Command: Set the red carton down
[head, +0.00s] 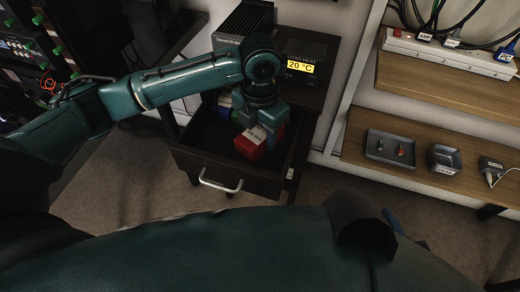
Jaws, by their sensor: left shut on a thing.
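The red carton (249,149) with a pale label on top is in the open dark drawer (222,176), towards its front right. My left gripper (262,127) comes down over the drawer and is shut on the red carton. The fingertips and the carton's far side are hidden behind the gripper's body. I cannot tell whether the carton's underside touches the drawer floor. My right gripper is not in view.
Blue-and-white boxes (225,103) lie at the drawer's back left. A black unit with a yellow "20 °C" display (301,66) stands behind. A wooden shelf at right holds a grey tray (377,155) with small parts and a small bin (444,169).

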